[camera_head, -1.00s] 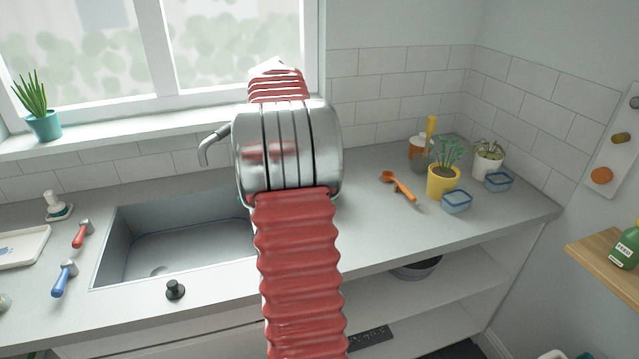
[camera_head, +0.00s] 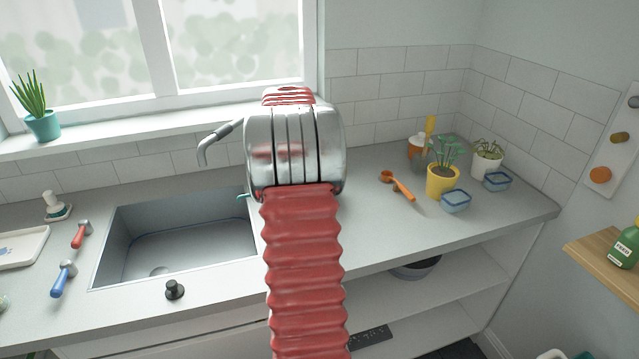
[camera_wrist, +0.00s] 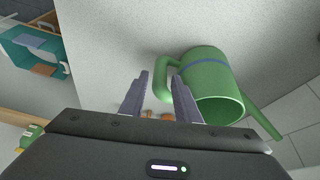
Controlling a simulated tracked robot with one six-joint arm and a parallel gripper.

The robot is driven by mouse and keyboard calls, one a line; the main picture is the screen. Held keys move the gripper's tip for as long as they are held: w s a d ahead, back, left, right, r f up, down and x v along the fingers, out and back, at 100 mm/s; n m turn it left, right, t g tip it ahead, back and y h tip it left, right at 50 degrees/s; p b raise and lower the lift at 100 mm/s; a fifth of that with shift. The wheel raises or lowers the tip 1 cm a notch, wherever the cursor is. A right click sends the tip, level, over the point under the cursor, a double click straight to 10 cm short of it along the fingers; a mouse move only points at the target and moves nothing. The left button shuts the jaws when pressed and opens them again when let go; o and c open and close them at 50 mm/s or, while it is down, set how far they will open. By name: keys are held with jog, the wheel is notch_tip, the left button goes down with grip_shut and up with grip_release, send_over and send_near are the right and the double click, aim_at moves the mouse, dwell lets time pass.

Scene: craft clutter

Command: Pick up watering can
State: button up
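The green watering can (camera_wrist: 212,78) with a blue band shows in the wrist view, right of centre. Its open mouth faces the lower part of the picture, its spout points to the lower right, and its looped handle (camera_wrist: 163,72) is on the left side. My gripper (camera_wrist: 160,76) is open, with its two fingers apart and the handle showing in the gap between their tips. I cannot tell whether the handle is truly between them or just beyond. In the head view my arm hides the can and the gripper.
The sink (camera_head: 180,245) and faucet (camera_head: 212,140) are left of my arm. An orange spoon (camera_head: 398,186), a yellow potted plant (camera_head: 442,181) and blue containers (camera_head: 456,201) stand on the counter at right. Red (camera_head: 82,235) and blue (camera_head: 64,279) tools lie left of the sink.

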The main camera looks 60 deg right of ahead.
jog(key=shift+s+d+f, duration=0.1)
jog(key=shift+f, duration=0.2)
jog(key=shift+x, duration=2.6)
grip_shut()
